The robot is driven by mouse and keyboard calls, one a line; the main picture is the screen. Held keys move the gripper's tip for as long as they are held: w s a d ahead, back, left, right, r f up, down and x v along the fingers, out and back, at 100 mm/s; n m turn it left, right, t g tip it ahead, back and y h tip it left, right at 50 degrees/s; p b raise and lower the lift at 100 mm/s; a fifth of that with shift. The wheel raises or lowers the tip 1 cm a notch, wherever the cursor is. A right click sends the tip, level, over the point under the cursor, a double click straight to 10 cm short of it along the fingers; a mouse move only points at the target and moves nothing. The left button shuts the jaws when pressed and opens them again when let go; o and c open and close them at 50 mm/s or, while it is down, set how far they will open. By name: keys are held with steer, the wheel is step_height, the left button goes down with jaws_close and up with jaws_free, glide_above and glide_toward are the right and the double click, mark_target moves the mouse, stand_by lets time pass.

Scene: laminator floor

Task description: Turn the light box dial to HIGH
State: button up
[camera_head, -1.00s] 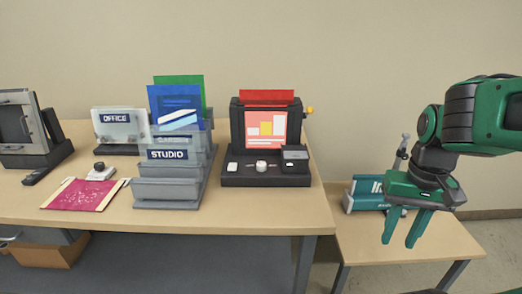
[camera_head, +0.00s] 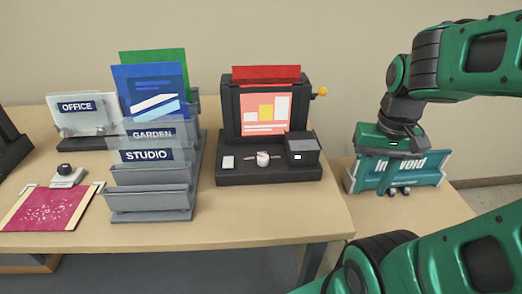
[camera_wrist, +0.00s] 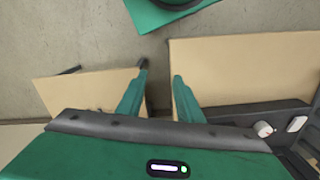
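A small pale box with a black knob (camera_head: 65,170) lies at the left. I cannot tell which of these is the light box dial, and no HIGH label is readable. My gripper (camera_head: 395,187) hangs right of the black machine, over the side table, its fingers blending with a teal box behind. The wrist view shows my gripper (camera_wrist: 160,71) open and empty, with the white dial (camera_wrist: 263,129) at right.
The teal box (camera_head: 430,170) stands on the lower side table. A grey rack (camera_head: 150,203) of colored sheets stands left of the black machine. A dark block (camera_head: 303,143) with a white button is right of the dial. A magenta sheet (camera_head: 47,209) lies at front left.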

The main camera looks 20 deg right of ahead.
steer(key=shift+o, duration=0.9)
steer(key=shift+s+r, duration=0.2)
steer(key=shift+r, duration=0.1)
steer(key=n, duration=1.5)
glide_toward(263, 156)
steer(key=s+d, duration=0.1)
steer(key=d, duration=0.1)
steer(key=s+d+r, duration=0.1)
steer(key=s+d, duration=0.2)
steer(key=d, duration=0.1)
steer(key=shift+s+r, duration=0.15)
steer(key=shift+s, duration=0.1)
steer(key=w+a+n, duration=0.4)
steer(key=a+n, duration=0.1)
steer(key=a, duration=0.1)
step_height(263, 156, down, 10)
steer(key=shift+a+r, duration=0.1)
